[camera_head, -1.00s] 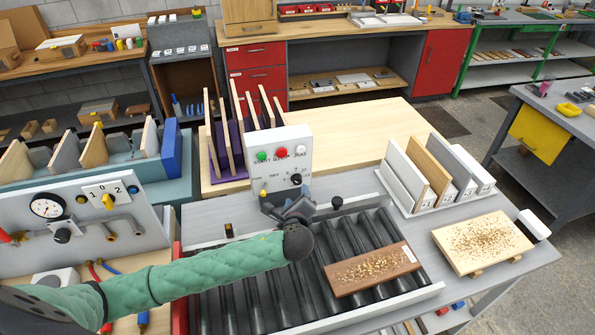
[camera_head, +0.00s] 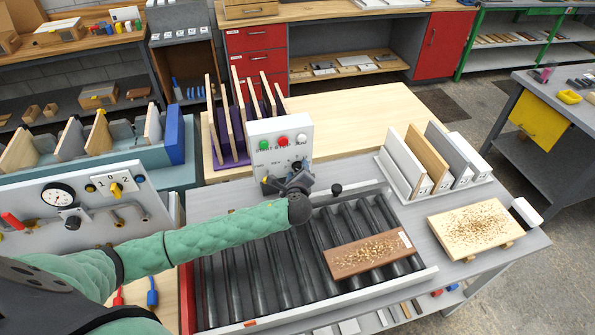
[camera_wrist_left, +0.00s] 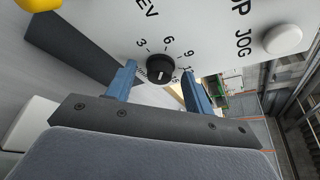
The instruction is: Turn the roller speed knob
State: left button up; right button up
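The roller speed knob (camera_wrist_left: 160,69) is black and round with a white pointer mark, set among printed numbers on the white control panel (camera_head: 265,135). In the left wrist view it sits between the two blue fingertips of my left gripper (camera_wrist_left: 158,72). The fingers are open, one on each side, with a visible gap to the knob. In the head view my left gripper (camera_head: 285,180) is at the lower front of the panel and partly hides the knob area. My right gripper is not in view.
Above the knob are a green button (camera_head: 264,145), a red button (camera_head: 283,141) and a white JOG button (camera_wrist_left: 283,39). A yellow knob (camera_wrist_left: 38,4) is nearby. Below lies the roller conveyor (camera_head: 260,270) with a brown board (camera_head: 350,262). A rack of boards (camera_head: 392,172) stands right.

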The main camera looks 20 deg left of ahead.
pick_arm(q)
jog(key=c, duration=0.9)
jog(key=shift+f+n+b, duration=0.3)
jog(key=shift+b, duration=0.6)
jog(key=shift+t, duration=0.3)
jog(key=shift+a+r+b, duration=0.1)
jog(key=shift+r+b, duration=0.05)
jog(key=shift+b, duration=0.15)
jog(key=shift+r, duration=0.1)
jog(key=o, duration=0.9)
